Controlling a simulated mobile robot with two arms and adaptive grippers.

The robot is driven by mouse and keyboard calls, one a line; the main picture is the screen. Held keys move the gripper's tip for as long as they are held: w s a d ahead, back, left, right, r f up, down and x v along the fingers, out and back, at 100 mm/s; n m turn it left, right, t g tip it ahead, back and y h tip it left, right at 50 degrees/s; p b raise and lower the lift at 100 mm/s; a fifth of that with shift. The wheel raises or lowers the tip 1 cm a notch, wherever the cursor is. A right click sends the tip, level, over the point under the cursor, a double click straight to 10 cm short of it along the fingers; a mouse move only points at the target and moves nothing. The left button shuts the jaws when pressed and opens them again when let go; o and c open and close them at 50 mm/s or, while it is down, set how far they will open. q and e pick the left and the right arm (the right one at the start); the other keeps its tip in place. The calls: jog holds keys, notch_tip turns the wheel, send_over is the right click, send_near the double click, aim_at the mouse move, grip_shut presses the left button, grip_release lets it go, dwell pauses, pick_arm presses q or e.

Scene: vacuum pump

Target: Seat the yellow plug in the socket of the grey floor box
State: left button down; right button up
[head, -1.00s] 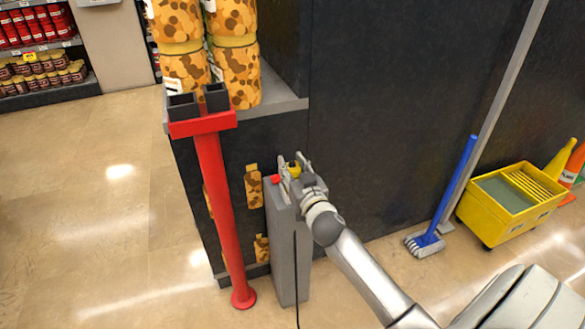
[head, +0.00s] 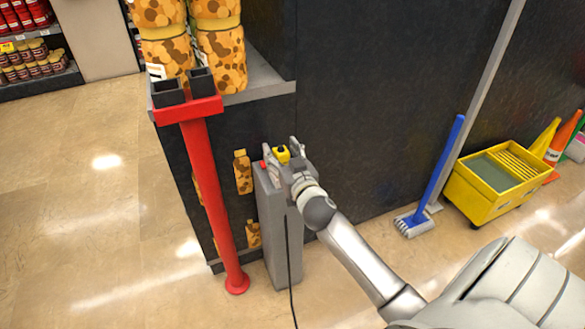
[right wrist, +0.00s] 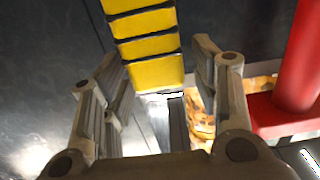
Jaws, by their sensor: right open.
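The yellow plug (head: 282,154) shows at the top of the tall grey floor box (head: 270,220). My right gripper (head: 283,157) is at the box top, with one finger on either side of the plug. In the right wrist view the plug (right wrist: 150,45) is a yellow block with black ribs. It lies between the spread fingers of my right gripper (right wrist: 160,75), with gaps visible at both sides. The socket is hidden by the gripper, and I cannot tell how deep the plug sits. My left gripper is not in view.
A red post (head: 213,195) stands just left of the box, with a dark shelf unit (head: 330,120) behind. A black cable (head: 290,275) hangs down the box front. A blue mop (head: 440,175) and yellow bucket (head: 492,200) are at right. Floor at left is clear.

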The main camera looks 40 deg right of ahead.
jog(key=v, duration=1)
jog(key=s+a+f+n+g+y, duration=0.1)
jog(key=s+a+f+g, duration=0.15)
jog(key=f, duration=0.45)
jog(key=s+a+f+g, duration=0.2)
jog(key=s+f+g, duration=0.15)
jog(key=f, duration=0.35)
jog(key=s+a+f+n+g+y, duration=0.1)
jog(key=s+a+f+g, duration=0.2)
jog(key=f, duration=0.5)
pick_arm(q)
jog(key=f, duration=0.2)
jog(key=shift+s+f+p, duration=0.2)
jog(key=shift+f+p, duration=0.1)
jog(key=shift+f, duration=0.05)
pick_arm(e)
jog(key=s+a+f+n+g+y, duration=0.1)
jog(key=s+a+f+g, duration=0.2)
jog(key=s, duration=0.3)
jog(key=s+a+f+n+g+y, duration=0.1)
jog(key=s+a+f+g, duration=0.1)
jog(key=s+a+f, duration=0.2)
jog(key=s+f, duration=0.2)
jog(key=s, duration=0.1)
jog(key=shift+s+a+n+g, duration=0.3)
jog(key=shift+n+g, duration=0.1)
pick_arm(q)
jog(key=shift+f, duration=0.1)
